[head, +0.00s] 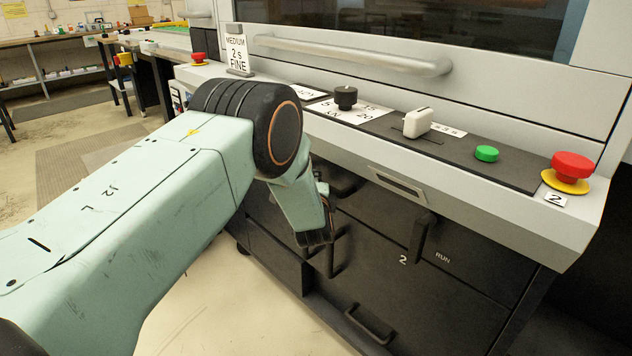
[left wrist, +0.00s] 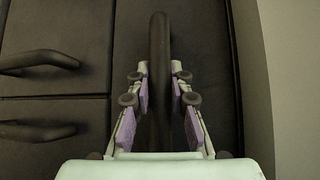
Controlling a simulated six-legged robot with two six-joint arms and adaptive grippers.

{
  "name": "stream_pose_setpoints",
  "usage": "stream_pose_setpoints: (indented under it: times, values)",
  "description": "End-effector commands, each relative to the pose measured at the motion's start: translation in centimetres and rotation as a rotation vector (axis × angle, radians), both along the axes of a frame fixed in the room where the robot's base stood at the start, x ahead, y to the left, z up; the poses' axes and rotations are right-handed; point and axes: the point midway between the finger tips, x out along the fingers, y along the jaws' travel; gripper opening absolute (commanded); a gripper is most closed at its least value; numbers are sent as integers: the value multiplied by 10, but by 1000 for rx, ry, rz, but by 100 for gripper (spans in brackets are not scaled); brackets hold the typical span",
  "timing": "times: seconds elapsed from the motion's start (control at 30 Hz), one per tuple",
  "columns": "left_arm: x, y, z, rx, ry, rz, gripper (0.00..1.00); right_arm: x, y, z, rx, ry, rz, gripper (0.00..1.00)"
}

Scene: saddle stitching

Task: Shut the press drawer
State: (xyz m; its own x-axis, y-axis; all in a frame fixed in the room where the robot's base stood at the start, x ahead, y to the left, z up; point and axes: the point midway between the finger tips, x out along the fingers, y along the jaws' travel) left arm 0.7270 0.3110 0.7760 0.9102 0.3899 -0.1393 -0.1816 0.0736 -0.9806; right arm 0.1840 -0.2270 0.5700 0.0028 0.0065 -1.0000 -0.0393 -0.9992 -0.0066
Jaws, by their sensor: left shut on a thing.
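The press (head: 430,280) has a dark lower front with several drawer or door panels and black bar handles. My left gripper (head: 316,238) reaches down to the left part of this front, mostly hidden behind its own wrist in the head view. In the left wrist view, its two purple-padded fingers (left wrist: 160,110) stand on either side of a black bar handle (left wrist: 160,50) and are shut on it. The dark panel (left wrist: 205,60) behind the handle shows around the fingers. I cannot tell how far this panel stands out from the press. My right gripper is in neither view.
Above the drawers, a control ledge carries a black knob (head: 345,97), a white lever (head: 417,122), a green button (head: 487,153) and a red emergency button (head: 572,168). Other handles (head: 422,237) stick out from the front. Pale floor lies clear at lower left.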

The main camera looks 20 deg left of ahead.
Motion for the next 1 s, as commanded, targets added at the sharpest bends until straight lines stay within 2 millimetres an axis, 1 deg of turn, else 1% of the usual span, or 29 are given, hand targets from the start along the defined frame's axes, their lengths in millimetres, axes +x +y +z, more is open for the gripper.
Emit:
stream_pose_setpoints:
  times: [0.03, 0.37, 0.4, 0.63, 0.67, 1.0]
  values:
    - [2, -2, 3, 1, -7, -5, 0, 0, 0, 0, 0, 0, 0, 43]
    - [4, -3, 5, 2, -9, -7, 0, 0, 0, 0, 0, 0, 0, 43]
    - [4, -3, 5, 2, -10, -7, 22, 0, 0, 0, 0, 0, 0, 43]
    - [4, -3, 4, 1, -7, -5, 41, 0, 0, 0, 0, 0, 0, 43]
    - [4, -3, 3, 1, -7, -5, 43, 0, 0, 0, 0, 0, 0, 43]
    - [2, -3, 2, 0, -4, -3, 43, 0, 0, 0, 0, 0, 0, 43]
